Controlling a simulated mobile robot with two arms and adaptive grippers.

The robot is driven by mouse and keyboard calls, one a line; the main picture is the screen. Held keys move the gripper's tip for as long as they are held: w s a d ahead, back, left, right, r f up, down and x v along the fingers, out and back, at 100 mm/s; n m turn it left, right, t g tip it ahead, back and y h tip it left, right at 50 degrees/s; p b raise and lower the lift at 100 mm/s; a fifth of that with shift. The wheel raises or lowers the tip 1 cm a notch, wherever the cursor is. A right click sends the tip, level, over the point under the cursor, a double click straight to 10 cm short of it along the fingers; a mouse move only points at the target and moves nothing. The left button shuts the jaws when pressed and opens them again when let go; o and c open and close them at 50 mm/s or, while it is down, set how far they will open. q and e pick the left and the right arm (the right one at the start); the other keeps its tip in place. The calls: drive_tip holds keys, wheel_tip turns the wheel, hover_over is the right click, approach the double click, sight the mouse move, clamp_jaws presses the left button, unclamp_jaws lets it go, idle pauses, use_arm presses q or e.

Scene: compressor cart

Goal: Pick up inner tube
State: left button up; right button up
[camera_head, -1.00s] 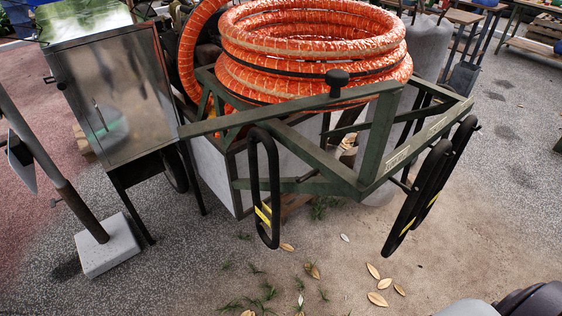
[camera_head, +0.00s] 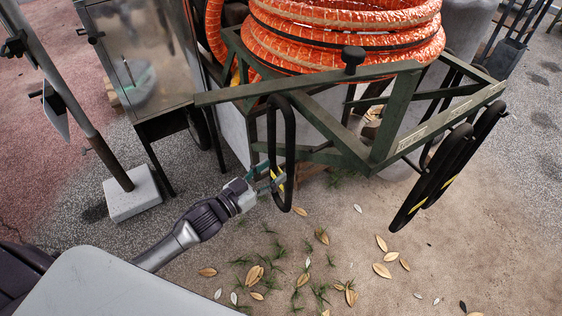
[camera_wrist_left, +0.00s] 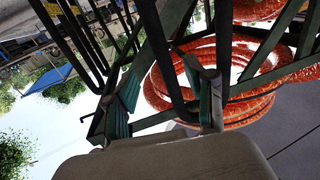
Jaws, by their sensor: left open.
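A black inner tube (camera_head: 290,140) with a yellow mark hangs as a long narrow loop from the front bar of the green cart frame (camera_head: 386,112). My left gripper (camera_head: 268,178) is open at the lower part of this loop, with its green fingers beside the tube's strands. In the left wrist view, a black strand of the tube (camera_wrist_left: 158,50) runs between the two spread fingers (camera_wrist_left: 168,100); I cannot tell whether they touch it. Two more black inner tubes (camera_head: 432,180) hang at the frame's right corner. My right gripper is not in view.
Coiled orange hose (camera_head: 345,40) lies on top of the cart. A metal cabinet (camera_head: 128,65) on legs stands to the left, with a post on a concrete block (camera_head: 132,195) beside it. The ground in front is open, with scattered leaves (camera_head: 382,270) and grass tufts.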

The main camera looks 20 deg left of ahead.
sight(286, 158)
use_arm(q)
drive_tip(key=x, duration=0.5)
drive_tip(key=p+x, duration=0.1)
drive_tip(key=x, duration=0.1)
drive_tip(key=shift+w+a, duration=0.15)
drive_tip(key=shift+w, duration=0.4)
clamp_jaws()
